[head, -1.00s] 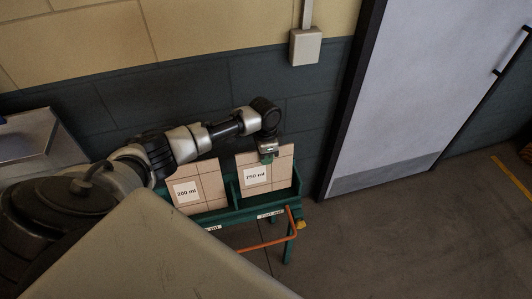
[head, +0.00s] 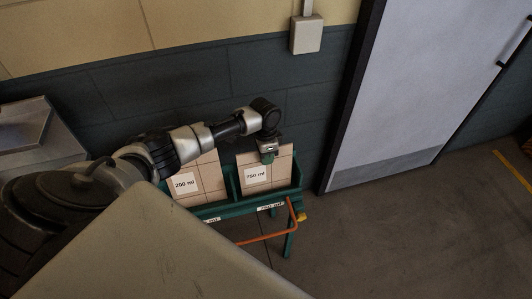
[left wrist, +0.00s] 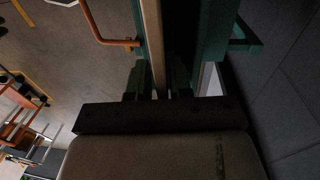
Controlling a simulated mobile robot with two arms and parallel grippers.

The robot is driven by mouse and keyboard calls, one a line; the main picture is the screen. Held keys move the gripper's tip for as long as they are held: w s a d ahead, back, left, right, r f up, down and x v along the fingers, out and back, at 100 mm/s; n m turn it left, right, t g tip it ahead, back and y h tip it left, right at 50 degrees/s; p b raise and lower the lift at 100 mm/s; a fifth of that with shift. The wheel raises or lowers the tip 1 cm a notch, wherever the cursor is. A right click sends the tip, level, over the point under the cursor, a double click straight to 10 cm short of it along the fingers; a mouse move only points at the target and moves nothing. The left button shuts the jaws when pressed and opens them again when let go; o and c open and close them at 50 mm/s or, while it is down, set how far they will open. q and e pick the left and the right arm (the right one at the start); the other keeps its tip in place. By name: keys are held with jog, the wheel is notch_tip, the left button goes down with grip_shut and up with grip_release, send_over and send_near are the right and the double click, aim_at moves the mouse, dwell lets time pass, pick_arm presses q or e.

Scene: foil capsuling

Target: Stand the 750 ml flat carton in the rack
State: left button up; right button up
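The 750 ml flat carton (head: 283,167) is a tan panel with a white "750 ml" label. It stands nearly upright in the right bay of the green rack (head: 233,207), its lower edge hidden behind the front rail. My left gripper (head: 267,157) is at the carton's top edge, pointing down, with its fingers on either side of it. In the left wrist view, the carton's edge (left wrist: 154,40) runs between the left gripper's two green fingers (left wrist: 157,80), which look closed on it. My right gripper is not in view.
A 200 ml flat carton (head: 211,178) stands in the rack's left bay, partly behind my left arm. An orange bar (head: 268,237) sticks out at the rack's front. The wall is close behind; a grey door (head: 420,90) is at right. Floor right of the rack is clear.

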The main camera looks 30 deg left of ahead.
pick_arm(q)
jog(key=shift+o, duration=1.4)
jog(key=shift+r, duration=0.1)
